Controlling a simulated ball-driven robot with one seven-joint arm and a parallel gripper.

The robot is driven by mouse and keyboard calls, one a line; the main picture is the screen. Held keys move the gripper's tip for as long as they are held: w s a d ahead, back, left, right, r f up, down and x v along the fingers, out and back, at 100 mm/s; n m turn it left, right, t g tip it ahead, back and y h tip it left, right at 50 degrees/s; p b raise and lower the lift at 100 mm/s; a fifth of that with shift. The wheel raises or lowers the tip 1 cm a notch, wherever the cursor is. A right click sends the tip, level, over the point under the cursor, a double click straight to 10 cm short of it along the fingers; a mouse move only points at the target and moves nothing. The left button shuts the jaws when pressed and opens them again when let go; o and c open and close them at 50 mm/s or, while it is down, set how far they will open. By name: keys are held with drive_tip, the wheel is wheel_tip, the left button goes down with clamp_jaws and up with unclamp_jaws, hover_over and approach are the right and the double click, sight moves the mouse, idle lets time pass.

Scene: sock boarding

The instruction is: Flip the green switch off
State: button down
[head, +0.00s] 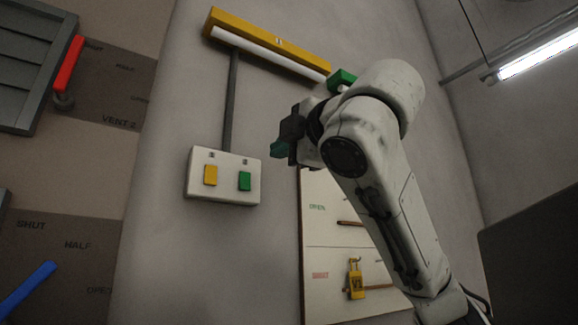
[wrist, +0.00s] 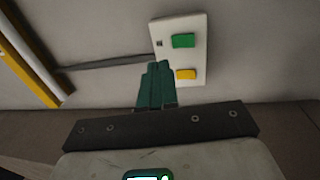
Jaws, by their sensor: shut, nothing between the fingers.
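The green switch (head: 245,181) is the right one of two rockers on a white switch plate (head: 224,194) on the wall. In the wrist view the green switch (wrist: 183,41) is the upper rocker. The yellow switch (head: 210,175) sits beside it, and it shows in the wrist view (wrist: 186,74) close to my fingertips. My gripper (head: 276,148) is up and to the right of the plate in the head view. In the wrist view its dark green fingers (wrist: 158,66) are together and empty, pointing towards the plate. I cannot tell how far they are from the wall.
A grey conduit (head: 230,98) runs up from the plate to a yellow lamp fixture (head: 265,39) with a white tube. A panel with a yellow padlock (head: 355,281) is below my arm. Red (head: 69,65) and blue (head: 28,290) levers are at the left.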

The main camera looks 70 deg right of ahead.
drive_tip(key=shift+r+b+v, duration=0.25)
drive_tip(key=shift+v, duration=0.85)
drive_tip(key=shift+r+b+v, duration=0.25)
drive_tip(key=shift+v, duration=0.8)
